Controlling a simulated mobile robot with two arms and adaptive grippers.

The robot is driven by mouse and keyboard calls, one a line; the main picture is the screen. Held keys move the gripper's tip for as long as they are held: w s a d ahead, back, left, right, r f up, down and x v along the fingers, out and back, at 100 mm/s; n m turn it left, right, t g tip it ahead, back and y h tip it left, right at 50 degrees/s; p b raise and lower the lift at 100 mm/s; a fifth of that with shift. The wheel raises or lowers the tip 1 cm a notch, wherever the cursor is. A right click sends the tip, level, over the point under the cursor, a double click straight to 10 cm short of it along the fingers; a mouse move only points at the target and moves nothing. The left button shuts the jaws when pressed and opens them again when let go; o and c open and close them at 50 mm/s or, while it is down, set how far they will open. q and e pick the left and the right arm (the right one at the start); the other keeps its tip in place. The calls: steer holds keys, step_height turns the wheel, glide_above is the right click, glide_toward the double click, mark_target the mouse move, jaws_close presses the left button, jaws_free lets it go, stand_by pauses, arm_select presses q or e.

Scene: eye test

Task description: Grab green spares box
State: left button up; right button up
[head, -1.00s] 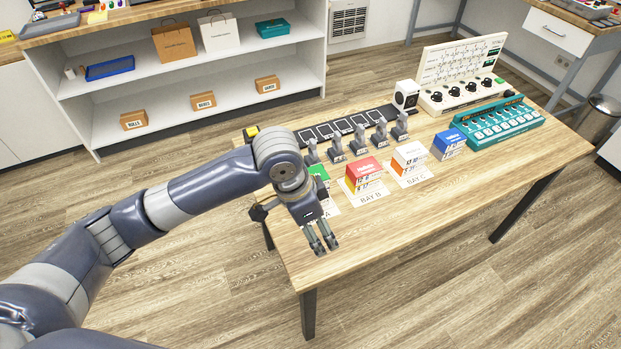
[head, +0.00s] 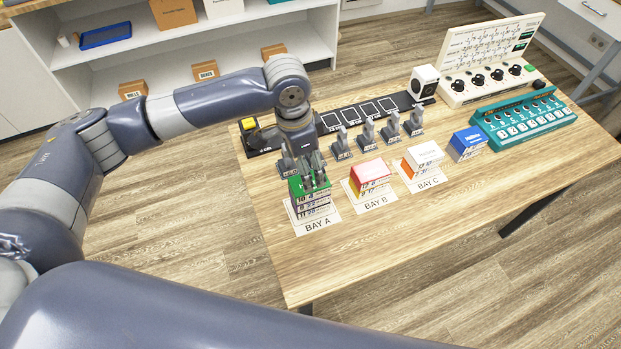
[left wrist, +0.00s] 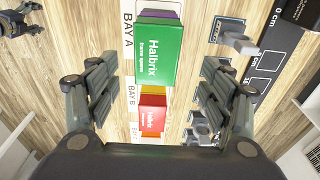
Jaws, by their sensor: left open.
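The green spares box (head: 312,204) stands upright on the white BAY A card at the near left of the table. Its top is green, and its side has dark and white bands with numbers. In the left wrist view its green top (left wrist: 158,52), lettered Halbrix, lies between my spread fingers, with wood showing on both sides. My left gripper (head: 316,172) points down over the box, its fingertips covering part of the top in the head view. It is open and empty (left wrist: 158,72). I cannot tell the exact height gap. My right gripper is not in view.
A red-topped box (head: 370,171) on BAY B, a white-topped box (head: 424,154) on BAY C and a blue box (head: 467,142) stand to the right. Several grey clamp-like pieces (head: 366,132) stand close behind. The table's front (head: 390,240) is clear.

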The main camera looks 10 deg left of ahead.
arm_select(q)
steer(key=shift+s+d+f, duration=0.1)
steer(key=shift+f, duration=1.05)
steer(key=f, duration=0.1)
steer(key=f+p, duration=0.1)
steer(key=f, duration=0.3)
steer(key=shift+d+p, duration=0.35)
steer(key=shift+c, duration=1.1)
steer(key=c, duration=1)
steer(key=shift+c, duration=0.4)
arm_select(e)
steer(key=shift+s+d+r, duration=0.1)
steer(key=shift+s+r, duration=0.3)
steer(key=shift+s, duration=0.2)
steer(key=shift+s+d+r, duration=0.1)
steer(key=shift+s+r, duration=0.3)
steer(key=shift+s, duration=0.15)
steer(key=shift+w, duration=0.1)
